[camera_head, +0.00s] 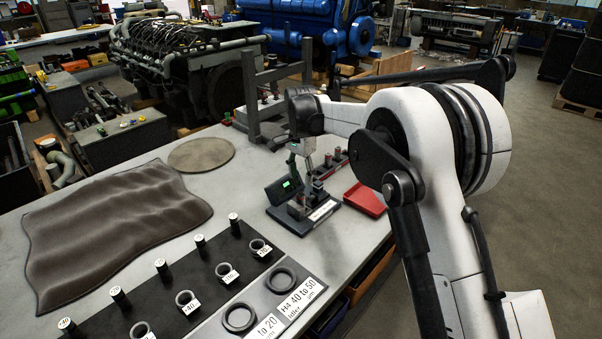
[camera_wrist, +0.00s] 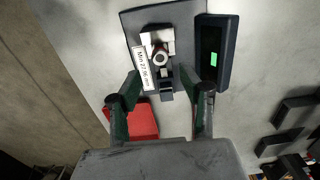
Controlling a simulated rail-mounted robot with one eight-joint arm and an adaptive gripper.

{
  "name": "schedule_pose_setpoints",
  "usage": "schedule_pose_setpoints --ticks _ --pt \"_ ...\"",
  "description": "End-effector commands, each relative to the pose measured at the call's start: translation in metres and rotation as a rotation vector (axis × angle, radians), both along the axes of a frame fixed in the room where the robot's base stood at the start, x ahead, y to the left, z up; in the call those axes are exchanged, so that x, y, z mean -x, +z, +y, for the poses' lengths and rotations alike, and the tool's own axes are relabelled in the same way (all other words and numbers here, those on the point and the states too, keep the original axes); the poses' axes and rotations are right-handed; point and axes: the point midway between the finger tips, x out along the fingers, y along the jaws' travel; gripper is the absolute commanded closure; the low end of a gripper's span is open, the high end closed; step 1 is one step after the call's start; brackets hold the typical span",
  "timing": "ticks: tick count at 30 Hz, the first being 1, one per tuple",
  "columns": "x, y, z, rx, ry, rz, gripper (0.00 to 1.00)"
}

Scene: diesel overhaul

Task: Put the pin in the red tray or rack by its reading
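My gripper (camera_wrist: 160,84) is open above the front of a dark gauge stand (camera_wrist: 185,18), with nothing between its fingertips. In the wrist view a round-topped pin (camera_wrist: 160,57) appears to stand upright in the stand's pale holder, just beyond the fingertips. A white label with a minimum size in mm lies beside it. A display (camera_wrist: 213,50) with a small green lit patch is at the right; its reading is illegible. The red tray (camera_head: 365,199) lies right of the stand (camera_head: 325,217) and looks empty. A small rack (camera_head: 329,167) with dark pins is behind, partly hidden by my gripper.
A dark board (camera_head: 205,265) with labelled plugs and rings fills the front of the bench. A brown mat (camera_head: 110,225) and a round disc (camera_head: 201,154) lie at the left. A grey post frame (camera_head: 252,100) stands behind my gripper. The bench edge is just right of the tray.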

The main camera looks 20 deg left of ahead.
Motion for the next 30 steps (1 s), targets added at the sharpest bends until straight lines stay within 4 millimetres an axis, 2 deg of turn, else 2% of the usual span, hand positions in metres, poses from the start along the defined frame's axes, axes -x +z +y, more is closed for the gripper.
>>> schedule_pose_setpoints --ticks 21,30 --pt "0.0 -0.072 0.0 0.0 0.0 0.0 0.6" --pt "0.0 -0.081 0.0 0.0 0.0 0.0 0.6"
